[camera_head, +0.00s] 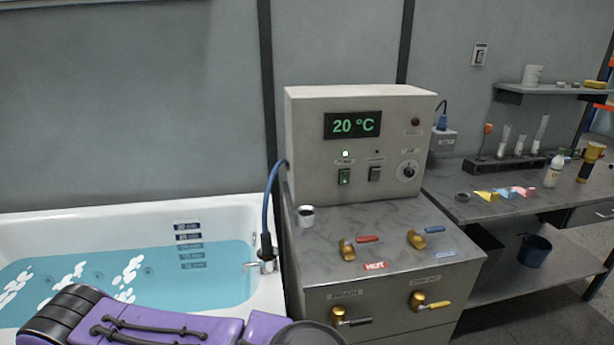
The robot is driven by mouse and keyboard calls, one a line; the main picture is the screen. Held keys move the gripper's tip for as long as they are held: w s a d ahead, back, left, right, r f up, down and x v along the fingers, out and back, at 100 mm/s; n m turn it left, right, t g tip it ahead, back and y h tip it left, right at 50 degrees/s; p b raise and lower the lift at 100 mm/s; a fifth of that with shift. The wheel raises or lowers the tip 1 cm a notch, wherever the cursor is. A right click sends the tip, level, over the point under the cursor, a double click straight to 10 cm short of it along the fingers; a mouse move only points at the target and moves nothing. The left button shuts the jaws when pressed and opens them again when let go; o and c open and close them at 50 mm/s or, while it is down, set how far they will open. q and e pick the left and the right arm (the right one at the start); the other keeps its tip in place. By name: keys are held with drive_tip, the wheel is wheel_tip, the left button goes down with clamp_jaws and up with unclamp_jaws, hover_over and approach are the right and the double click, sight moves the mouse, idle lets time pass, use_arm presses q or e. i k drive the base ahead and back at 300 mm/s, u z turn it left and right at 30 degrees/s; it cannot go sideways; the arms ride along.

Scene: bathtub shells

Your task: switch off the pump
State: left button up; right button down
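The beige control box (303,150) stands on a grey marble-topped cabinet (325,236) and shows 20 °C in green. It has a green rocker switch (343,177) under a lit lamp (345,154), and a dark rocker switch (375,174) under a small unlit lamp (376,152). The labels are too small to read, so I cannot tell which switch is the pump's. A round knob (407,171) sits to their right. A purple arm of mine lies across the bottom left, apart from the switches. Neither gripper is in view.
A white bathtub (130,208) of blue water (215,270) is at the left. A blue hose (269,205) hangs by its rim. Brass taps with red (367,239), blue (442,230) and yellow (438,305) handles are on the cabinet. A cup (306,217) stands on top.

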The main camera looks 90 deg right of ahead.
sight(344, 175)
drive_tip(key=z, duration=3.05)
drive_tip(key=i, duration=0.5)
drive_tip(key=z, duration=1.25)
drive_tip(key=k, duration=1.05)
drive_tip(key=u, duration=1.4)
drive_tip(key=i, duration=0.35)
drive_tip(key=u, duration=0.1)
